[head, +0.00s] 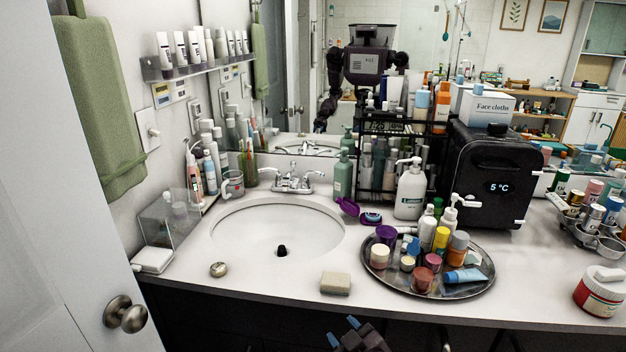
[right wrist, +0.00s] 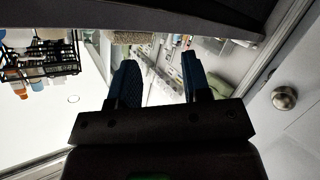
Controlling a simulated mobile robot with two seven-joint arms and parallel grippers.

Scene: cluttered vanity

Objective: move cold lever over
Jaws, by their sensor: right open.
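The chrome faucet (head: 293,181) stands behind the sink basin, with a short spout in the middle and a lever on each side. The left lever (head: 275,171) and the right lever (head: 311,174) are small here, and I cannot read hot or cold marks on them. My right gripper (head: 342,331) is low at the bottom of the head view, in front of the counter edge and well apart from the faucet. Its two blue-tipped fingers stand apart and empty in the right wrist view (right wrist: 162,78). My left gripper is not in view.
The white basin (head: 236,216) is empty. A crowded round tray (head: 470,287), pump bottle (head: 411,190) and black cooler (head: 487,175) stand right. A green bottle (head: 343,172) is close beside the faucet.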

